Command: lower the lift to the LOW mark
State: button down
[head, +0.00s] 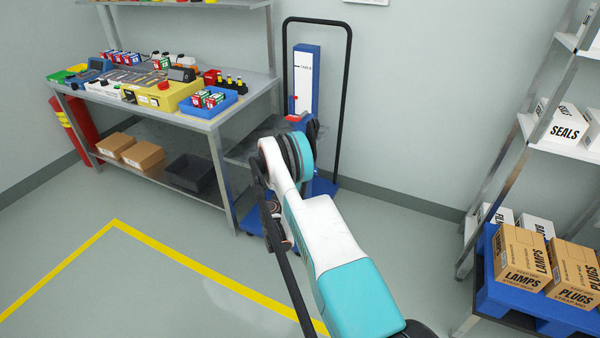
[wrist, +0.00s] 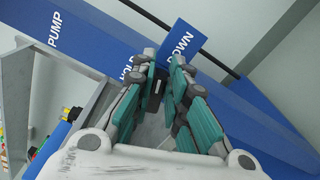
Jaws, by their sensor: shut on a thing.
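The blue lift (head: 306,85) stands against the back wall, right of the workbench. Its white scale shows a TABLE mark (head: 305,67) near the top. A red pointer (head: 293,104) sits well below that mark. I cannot see the LOW mark; the lower part of the lift is behind my arm. In the wrist view my gripper (wrist: 164,70) is at a blue plate lettered DOWN (wrist: 185,50), with a partly covered word to its left. The jaws are shut on a small lever that is mostly hidden between the fingers. The word PUMP (wrist: 55,30) shows at upper left.
The workbench (head: 215,122) with parts and bins stands close on the lift's left. A black hoop handle (head: 348,90) rises behind the lift. At right are a shelf rack and a blue pallet (head: 490,292) with boxes. The floor left of my arm is clear.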

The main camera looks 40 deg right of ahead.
jog(key=shift+s+f+m, duration=0.1)
jog(key=shift+f+m, duration=0.15)
jog(key=shift+m, duration=0.65)
jog(key=shift+s+f+m, duration=0.1)
jog(key=shift+f+m, duration=0.1)
jog(key=shift+m, duration=0.7)
jog(key=c, duration=1.6)
grip_release()
jog(key=shift+w, duration=0.1)
jog(key=o, duration=0.7)
jog(key=r, duration=0.7)
jog(key=shift+w+d, duration=0.1)
jog(key=shift+d, duration=0.15)
jog(key=shift+s+a+r, duration=0.1)
jog(key=shift+a+r, duration=0.1)
jog(key=shift+r, duration=0.25)
jog(key=shift+s+a+r, duration=0.1)
jog(key=shift+a+r, duration=0.05)
jog(key=shift+r, duration=0.25)
jog(key=shift+c, duration=1.4)
jog(key=shift+w+a+r, duration=0.1)
jog(key=shift+w+r, duration=0.1)
jog(key=shift+r, duration=0.1)
jog(key=c, duration=0.4)
jog(key=shift+r, duration=0.35)
